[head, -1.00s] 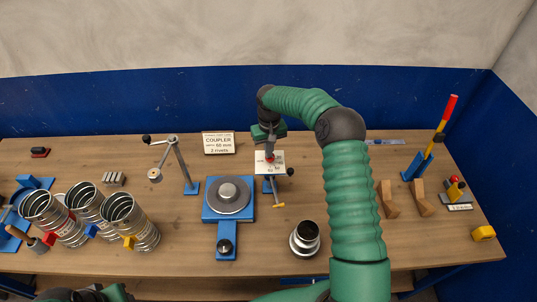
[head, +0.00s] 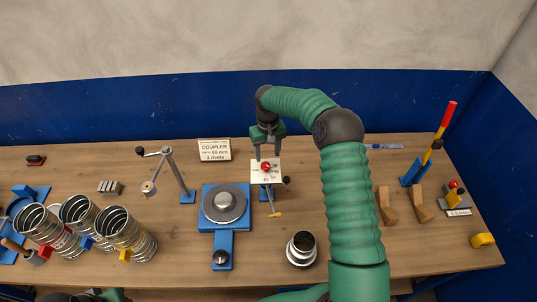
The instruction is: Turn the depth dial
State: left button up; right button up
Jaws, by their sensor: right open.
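The depth dial shows as a red knob (head: 266,167) on a white marked plate (head: 258,178), standing on a blue stand at the middle of the bench. My right gripper (head: 266,153) is open just behind and above the dial, its two dark fingers pointing down with a gap between them. I cannot tell whether a finger touches the dial. The plate's markings are too small to read. Only a bit of my left arm (head: 115,295) shows at the lower left edge, and its gripper is out of view.
A blue turntable fixture (head: 224,206) stands left of the dial. A steel collar (head: 301,248) lies in front. Several spiral ducts (head: 125,231) lie at the left. A coupler sign (head: 214,150) stands behind. A red-handled lever (head: 441,130) and wooden blocks (head: 387,205) are at the right.

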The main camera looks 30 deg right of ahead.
jog(key=r, duration=0.1)
jog(key=a+r+p, duration=0.1)
jog(key=r, duration=0.1)
jog(key=a+r+p, duration=0.1)
jog(key=r, duration=0.1)
jog(key=shift+s+r, duration=0.2)
jog(key=shift+s, duration=0.2)
jog(key=p, duration=0.1)
notch_tip(320, 180, up, 8)
jog(key=p, duration=0.5)
send_over(264, 164)
pick_arm(q)
jog(key=w+p+v, duration=0.1)
jog(key=w+v, duration=0.1)
jog(key=v, duration=0.7)
jog(key=shift+s+a+r, duration=0.3)
jog(key=shift+a+r, duration=0.15)
jog(key=shift+r, duration=0.15)
pick_arm(e)
jog(key=r, duration=0.1)
jog(key=d+r, duration=0.1)
jog(key=r, duration=0.1)
jog(key=shift+w+r, duration=0.15)
jog(key=shift+r, duration=0.15)
pick_arm(q)
jog(key=shift+a+f, duration=0.1)
jog(key=shift+a, duration=0.2)
pick_arm(e)
jog(key=shift+a, duration=0.2)
